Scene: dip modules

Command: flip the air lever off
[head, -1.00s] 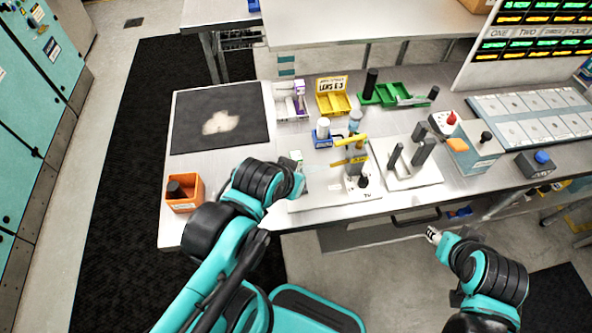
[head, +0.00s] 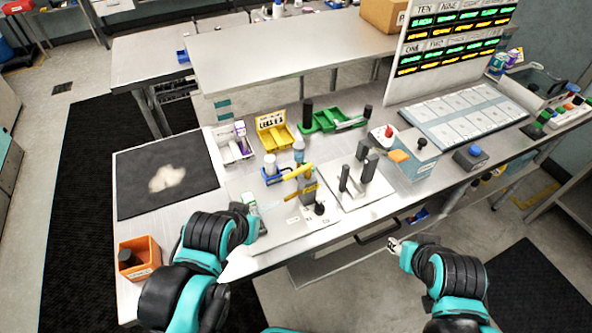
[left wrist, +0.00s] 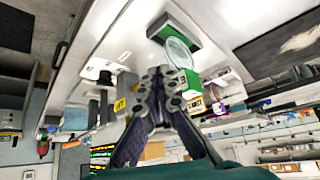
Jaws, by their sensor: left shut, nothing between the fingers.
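A black knob (head: 320,208) stands on the same plate. My left gripper (head: 250,228) is left of and nearer than the post, apart from the lever. In the left wrist view its fingers (left wrist: 164,76) are shut and empty, with a yellow-labelled grey part (left wrist: 122,105) beside them. My right gripper (head: 393,246) hangs off the bench's front edge, too small to read its jaws.
A white plate with dark upright posts (head: 352,185) stands right of the lever. A small blue holder (head: 278,174) is behind it. A green-marked item (head: 249,201) lies close to my left gripper. A dark mat (head: 140,192) and orange bin (head: 140,258) are at left.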

